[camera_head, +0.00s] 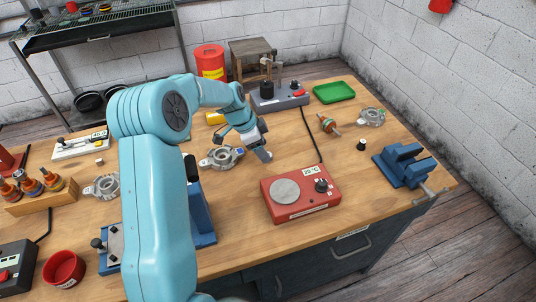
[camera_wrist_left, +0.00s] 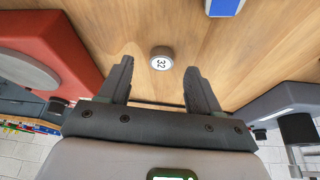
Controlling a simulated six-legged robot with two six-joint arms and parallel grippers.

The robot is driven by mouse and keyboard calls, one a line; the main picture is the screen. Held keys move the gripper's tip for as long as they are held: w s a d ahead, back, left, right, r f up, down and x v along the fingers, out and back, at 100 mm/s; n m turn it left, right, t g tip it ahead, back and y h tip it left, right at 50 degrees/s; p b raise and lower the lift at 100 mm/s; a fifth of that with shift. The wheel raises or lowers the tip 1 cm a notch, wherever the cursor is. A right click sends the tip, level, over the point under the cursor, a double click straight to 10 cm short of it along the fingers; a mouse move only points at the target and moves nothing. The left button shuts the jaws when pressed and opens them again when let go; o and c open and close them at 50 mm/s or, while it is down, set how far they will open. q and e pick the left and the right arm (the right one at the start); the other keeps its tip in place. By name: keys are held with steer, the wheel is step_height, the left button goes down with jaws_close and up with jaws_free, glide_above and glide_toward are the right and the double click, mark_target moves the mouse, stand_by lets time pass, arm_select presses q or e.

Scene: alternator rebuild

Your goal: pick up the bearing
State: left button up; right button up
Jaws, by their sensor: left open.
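The bearing (camera_wrist_left: 161,59) shows in the left wrist view as a small, short grey cylinder with a white face marked with dark characters. It stands on the wooden bench top. My left gripper (camera_wrist_left: 158,82) is open, with its two dark fingers apart. In that view the bearing appears in the gap between the fingertips, beyond them, and nothing is gripped. My right gripper is not in view.
The red heater (camera_head: 301,195) stands close to the left gripper. A metal housing (camera_head: 221,158) lies at its left. A blue vise (camera_head: 404,165), a dark round part (camera_head: 361,145) and a green tray (camera_head: 334,92) are to the right. A blue press (camera_head: 203,220) is partly behind my arm.

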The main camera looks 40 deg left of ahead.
arm_select(q)
steer(key=shift+x, duration=0.95)
steer(key=shift+w+f, duration=0.2)
steer(key=shift+f, duration=0.15)
steer(key=shift+s+r, duration=0.1)
steer(key=shift+s, duration=0.1)
steer(key=c, duration=1.1)
